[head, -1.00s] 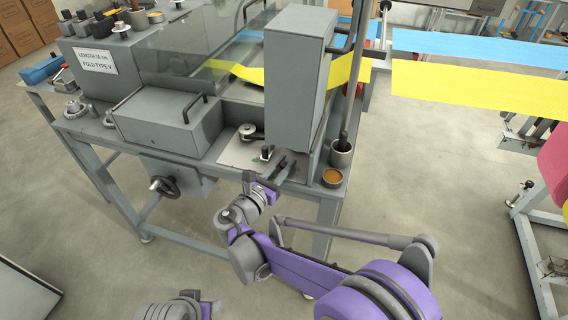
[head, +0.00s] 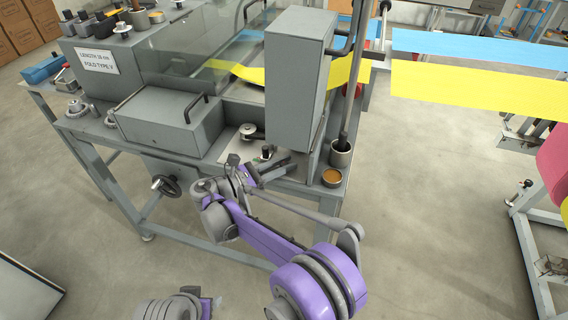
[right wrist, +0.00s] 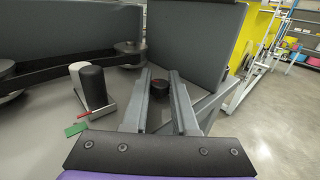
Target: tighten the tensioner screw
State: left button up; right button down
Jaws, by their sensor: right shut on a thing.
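The tensioner screw appears as a dark knob (right wrist: 159,88) with a reddish mark, between my right fingertips in the right wrist view. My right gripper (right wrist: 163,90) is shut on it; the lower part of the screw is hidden. In the head view my right gripper (head: 274,172) is low over the machine's front plate, below the tall grey box, and hides the screw. Beside it stands a black-topped peg (right wrist: 92,86) with a red pin and a green tag. A part of my left arm shows at the bottom edge of the head view, but no left fingers show.
A belt arm with round pulleys (right wrist: 128,52) lies left of the gripper. The tall grey box (head: 298,85) stands close behind.

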jog(key=c, duration=0.7)
grip_release()
jog(key=v, duration=1)
jog(key=shift+s+a, duration=0.2)
jog(key=shift+a, duration=0.15)
